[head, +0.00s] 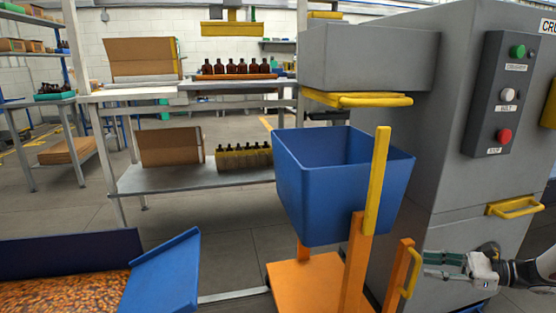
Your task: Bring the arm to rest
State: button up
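My gripper (428,265) is at the lower right, reaching in from the right edge and pointing left. Its two fingers look parted, one above the other, with nothing seen between them. The fingertips are close to the yellow handle (411,273) on an orange post; I cannot tell whether they touch it. Most of my arm is outside the picture.
A blue chute (165,275) and amber pieces (60,296) are lower left. Amber bottles (236,68) stand on a bench behind.

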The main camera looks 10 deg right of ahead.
jog(key=s+a+r+n+g+h, duration=0.1)
jog(key=s+a+r+n+g, duration=0.1)
jog(key=a+r+n+g, duration=0.55)
jog(key=s+a+r+n+g+h, duration=0.25)
jog(key=a+r, duration=0.65)
jog(key=a, duration=0.6)
jog(key=s+a+r+n+g+h, duration=0.1)
jog(key=s+a+r+n+h, duration=0.25)
jog(key=s+a, duration=0.35)
jog(key=s+a+r+n+h, duration=0.2)
jog(key=s+a+n, duration=0.3)
jog(key=s, duration=0.4)
jog(key=s+f+n+t+h, duration=0.1)
jog(key=s+n+h, duration=0.1)
jog(key=s, duration=0.4)
jog(key=s+f+n+h, duration=0.1)
jog(key=s+n, duration=0.2)
jog(key=s, duration=0.3)
notch_tip(320, 180, up, 34)
jog(key=d+t+p, duration=0.1)
jog(key=t+p, duration=0.3)
jog(key=p, duration=2.8)
jog(key=shift+d+t+h+p, duration=0.3)
jog(key=shift+p, duration=0.05)
jog(key=shift+w, duration=0.1)
